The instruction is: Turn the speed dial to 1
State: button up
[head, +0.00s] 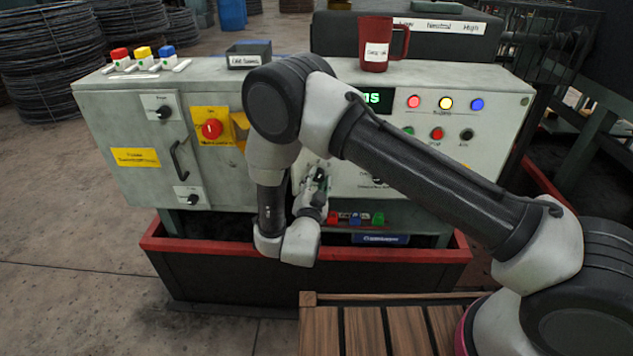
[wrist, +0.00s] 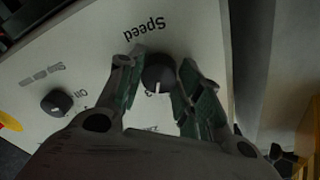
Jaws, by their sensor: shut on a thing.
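The speed dial (wrist: 158,74) is a round black knob below the upside-down word "Speed" in the wrist view. Its white mark points down in that view, near a partly hidden digit that looks like a 3. My gripper (wrist: 161,66) has one green-padded finger on each side of the dial and is shut on it. In the head view my gripper (head: 318,181) is at the front of the control cabinet (head: 345,180), and my arm hides the dial.
A second black knob (wrist: 56,102) is on the same panel. Indicator lights (head: 446,103) and buttons are right of my gripper. A red emergency knob (head: 212,129) is to the left.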

jog(key=n, duration=0.4)
jog(key=shift+f, duration=0.1)
jog(key=n+y, duration=0.1)
jog(key=n, duration=0.2)
jog(key=shift+d+n+t, duration=0.1)
jog(key=shift+n+t, duration=0.3)
jog(key=n+y, duration=0.1)
jog(key=n, duration=0.6)
jog(key=shift+d, duration=0.15)
jog(key=shift+n, duration=0.4)
jog(key=o, duration=1)
jog(key=shift+o, duration=0.2)
jog(key=s, duration=0.7)
jog(key=shift+s+f, duration=0.25)
jog(key=shift+f, duration=0.15)
